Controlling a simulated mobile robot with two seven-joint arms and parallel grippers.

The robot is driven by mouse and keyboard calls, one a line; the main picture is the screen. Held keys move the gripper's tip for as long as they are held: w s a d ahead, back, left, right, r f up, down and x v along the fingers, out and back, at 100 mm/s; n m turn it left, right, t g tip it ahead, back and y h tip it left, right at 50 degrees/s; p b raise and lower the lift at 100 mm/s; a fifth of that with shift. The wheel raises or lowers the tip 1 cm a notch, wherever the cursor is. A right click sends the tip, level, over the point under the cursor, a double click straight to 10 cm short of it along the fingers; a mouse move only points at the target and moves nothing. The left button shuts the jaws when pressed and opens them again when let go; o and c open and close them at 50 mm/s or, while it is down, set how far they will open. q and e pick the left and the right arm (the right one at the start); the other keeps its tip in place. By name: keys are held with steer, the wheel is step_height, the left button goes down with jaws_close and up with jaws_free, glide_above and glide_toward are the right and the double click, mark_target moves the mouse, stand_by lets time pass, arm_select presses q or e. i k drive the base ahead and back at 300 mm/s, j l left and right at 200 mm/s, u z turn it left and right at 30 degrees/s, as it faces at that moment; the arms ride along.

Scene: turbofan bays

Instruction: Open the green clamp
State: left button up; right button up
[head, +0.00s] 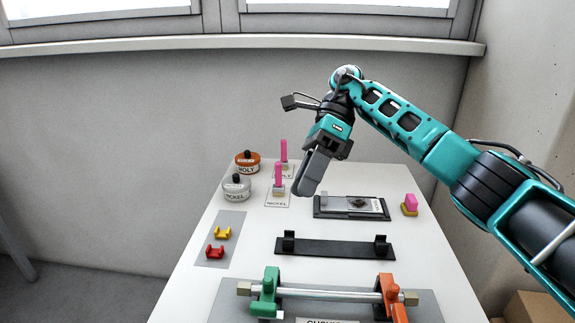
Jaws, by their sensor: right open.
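The green clamp (267,292) stands at the near left of the table, at the left part of a silvery tube (330,294). It appears to sit around the tube; I cannot tell clearly whether its latch is closed. An orange clamp (394,300) is at the tube's right part. My right gripper (308,186) is open and empty, pointing down over the table's far half, well beyond the green clamp. My left gripper is out of view.
A black bracket (333,248) lies between gripper and tube. A dark tray (350,206) with a plate is behind it. Nickel (236,188) and moly (247,163) pots, pink-handled brushes, and red (214,252) and yellow (222,233) pieces stand left. A pink block (410,204) is right.

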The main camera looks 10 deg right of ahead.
mark_target(270, 282)
steer(key=k, duration=1)
